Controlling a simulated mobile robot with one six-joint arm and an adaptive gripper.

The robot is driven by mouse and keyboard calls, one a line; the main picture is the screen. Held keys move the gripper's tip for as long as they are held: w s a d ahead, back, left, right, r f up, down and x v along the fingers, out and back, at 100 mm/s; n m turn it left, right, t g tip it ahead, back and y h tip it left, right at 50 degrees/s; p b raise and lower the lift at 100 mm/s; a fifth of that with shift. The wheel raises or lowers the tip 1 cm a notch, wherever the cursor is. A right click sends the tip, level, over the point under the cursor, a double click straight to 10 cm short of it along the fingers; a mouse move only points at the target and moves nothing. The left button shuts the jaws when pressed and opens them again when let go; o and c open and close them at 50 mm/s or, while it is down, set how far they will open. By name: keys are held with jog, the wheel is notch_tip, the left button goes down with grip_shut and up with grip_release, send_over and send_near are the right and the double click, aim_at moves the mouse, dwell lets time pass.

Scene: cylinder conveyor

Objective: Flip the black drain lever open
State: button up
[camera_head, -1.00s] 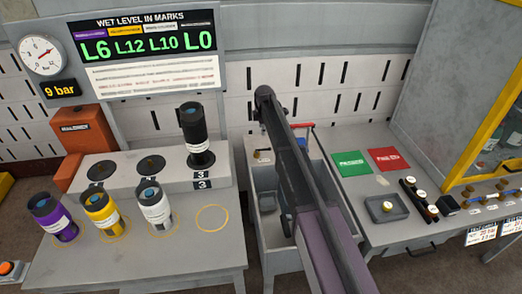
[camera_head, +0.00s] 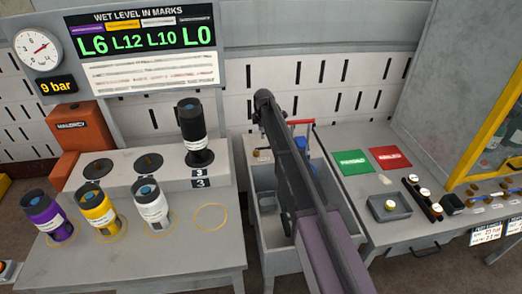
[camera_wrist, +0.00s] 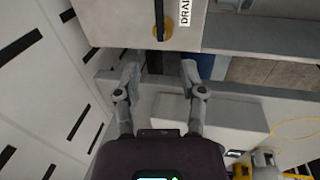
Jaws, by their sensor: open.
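The black drain lever (camera_wrist: 159,14) shows at the top of the wrist view, pointing up from a round yellow pivot (camera_wrist: 162,32) on a grey panel. A white label (camera_wrist: 187,18), partly cut off, reads "DRAI" beside it. My gripper (camera_wrist: 160,70) is open and empty, its two fingers apart below the pivot in the picture. A gap shows between the fingertips and the lever. In the head view I cannot make out the lever, and my arm hides the gripper.
In the head view a grey sink (camera_head: 270,231) lies under my arm, with a red handle (camera_head: 300,122) behind it. The left table (camera_head: 150,261) holds purple, yellow and white cylinders; a black one (camera_head: 192,128) stands on the raised block. The right bench (camera_head: 350,205) carries green and red mats.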

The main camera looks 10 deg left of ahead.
aim_at(261, 148)
jog(key=shift+w+a+f+b, duration=0.1)
jog(key=shift+w+f+b, duration=0.25)
jog(key=shift+f+b, duration=1.3)
jog(key=shift+w+a+f+b, duration=0.1)
jog(key=shift+w+f+b, duration=0.2)
jog(key=shift+f+b, duration=1.35)
jog(key=shift+w+f+b, duration=0.35)
jog(key=shift+f+b, duration=1.1)
jog(key=shift+f, duration=0.35)
grip_shut()
